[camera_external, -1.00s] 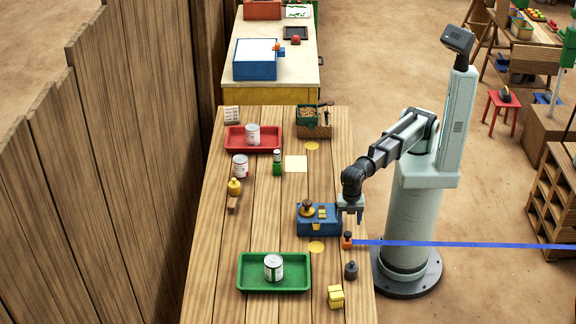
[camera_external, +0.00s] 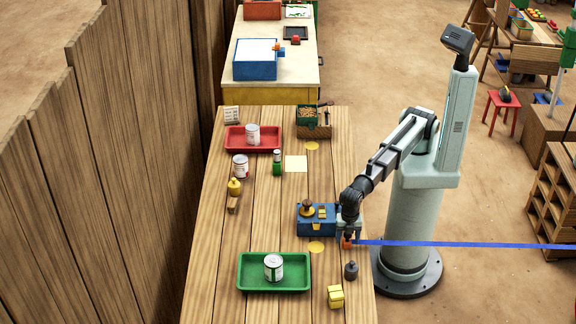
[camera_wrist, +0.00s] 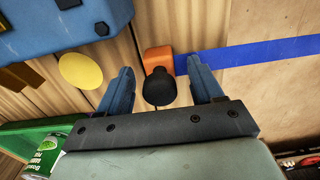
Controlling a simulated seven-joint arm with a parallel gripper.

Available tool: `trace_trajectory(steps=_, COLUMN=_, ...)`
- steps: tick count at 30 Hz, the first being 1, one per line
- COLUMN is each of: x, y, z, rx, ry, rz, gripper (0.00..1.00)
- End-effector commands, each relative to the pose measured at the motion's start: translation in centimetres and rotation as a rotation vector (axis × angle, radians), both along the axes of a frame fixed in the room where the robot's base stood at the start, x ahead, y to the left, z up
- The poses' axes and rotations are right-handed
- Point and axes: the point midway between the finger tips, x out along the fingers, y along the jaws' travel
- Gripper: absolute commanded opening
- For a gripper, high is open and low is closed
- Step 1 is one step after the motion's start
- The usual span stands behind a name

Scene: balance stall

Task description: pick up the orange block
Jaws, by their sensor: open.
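The orange block (camera_external: 346,244) sits near the right edge of the wooden table, under my gripper (camera_external: 347,236). In the wrist view the orange block (camera_wrist: 158,57) has a dark rounded knob (camera_wrist: 159,87) on it, which stands between the two blue fingers of my gripper (camera_wrist: 160,85). The fingers are open, with a gap on each side of the knob. The block's far part shows just beyond the fingertips. Whether the fingers touch anything cannot be seen.
A blue box (camera_external: 316,226) with brass pieces stands close left of my gripper. A dark weight (camera_external: 351,270) and a yellow block (camera_external: 335,296) are nearer the front. A green tray (camera_external: 246,274) holds a can (camera_external: 273,267). A blue strip (camera_external: 460,244) runs right from the block.

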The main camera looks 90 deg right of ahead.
Motion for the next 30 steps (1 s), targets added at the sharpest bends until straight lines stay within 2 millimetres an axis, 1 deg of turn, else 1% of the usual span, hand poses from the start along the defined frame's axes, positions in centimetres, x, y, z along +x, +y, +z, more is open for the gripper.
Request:
trace_trajectory(steps=1, x=0.0, y=0.0, z=-0.8, rx=-0.002, ry=0.001, rz=0.000, gripper=0.66)
trace_trajectory(steps=3, x=0.0, y=0.0, z=-1.5, rx=-0.002, ry=0.001, rz=0.000, gripper=0.66)
trace_trajectory(steps=6, x=0.0, y=0.0, z=-2.2, rx=-0.001, ry=0.000, rz=0.000, gripper=0.66)
trace_trajectory(steps=13, x=0.0, y=0.0, z=-2.4, rx=0.000, ry=0.000, rz=0.000, gripper=0.66)
trace_trajectory(steps=14, x=0.0, y=0.0, z=-2.3, rx=0.000, ry=0.000, rz=0.000, gripper=0.64)
trace_trajectory(steps=30, x=0.0, y=0.0, z=-2.3, rx=0.000, ry=0.000, rz=0.000, gripper=0.12)
